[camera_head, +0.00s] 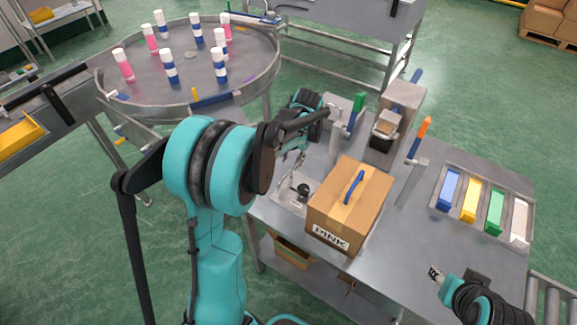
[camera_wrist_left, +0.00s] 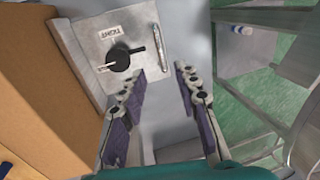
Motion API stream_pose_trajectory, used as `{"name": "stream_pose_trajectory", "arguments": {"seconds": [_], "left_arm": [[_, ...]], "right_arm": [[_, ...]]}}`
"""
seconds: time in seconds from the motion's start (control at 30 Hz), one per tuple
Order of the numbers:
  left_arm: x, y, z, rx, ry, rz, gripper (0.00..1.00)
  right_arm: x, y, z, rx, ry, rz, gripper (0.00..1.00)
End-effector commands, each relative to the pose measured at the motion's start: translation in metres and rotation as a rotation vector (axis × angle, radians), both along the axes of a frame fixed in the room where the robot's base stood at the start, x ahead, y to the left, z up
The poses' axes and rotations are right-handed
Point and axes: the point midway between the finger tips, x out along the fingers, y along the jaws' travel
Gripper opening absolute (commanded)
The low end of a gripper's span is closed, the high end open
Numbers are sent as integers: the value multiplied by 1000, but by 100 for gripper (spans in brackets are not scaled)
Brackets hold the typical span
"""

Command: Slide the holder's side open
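The holder (camera_head: 297,193) appears to be the grey plate with a black knob, on the bench left of the cardboard box. In the left wrist view the holder (camera_wrist_left: 92,28) carries a small label, too blurred to read surely, the black knob (camera_wrist_left: 120,57) and an upright silver bar (camera_wrist_left: 160,46). My left gripper (camera_head: 293,160) is above the back part of the plate. In the left wrist view its fingers (camera_wrist_left: 160,80) are apart with nothing between them, near the bar's lower end. My right gripper (camera_head: 435,273) is at the bench's front right; its opening is too small to judge.
A cardboard box (camera_head: 349,205) marked PINK, with a blue handle, stands close right of the holder. Behind are a grey machine (camera_head: 397,110) and upright green and orange handles. Coloured blocks sit in a tray (camera_head: 483,205) at right.

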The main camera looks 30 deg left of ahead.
Motion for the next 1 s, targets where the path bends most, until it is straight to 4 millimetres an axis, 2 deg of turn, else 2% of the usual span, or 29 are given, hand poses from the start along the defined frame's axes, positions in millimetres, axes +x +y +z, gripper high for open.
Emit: {"name": "stream_pose_trajectory", "arguments": {"seconds": [0.17,0.4,0.6,0.93,0.97,1.0], "left_arm": [[3,5,-16,1,14,0,32],[4,13,-55,1,13,2,32],[4,17,-77,1,12,1,32],[4,18,-81,1,11,0,32],[4,18,-81,1,11,0,29],[4,18,-81,1,11,0,19]], "right_arm": [[0,0,-4,0,0,0,40],[0,0,-21,0,0,0,40],[0,0,-29,0,0,0,40],[0,0,-29,0,0,0,40],[0,0,-29,0,0,0,40],[0,0,-29,0,0,0,40]]}}
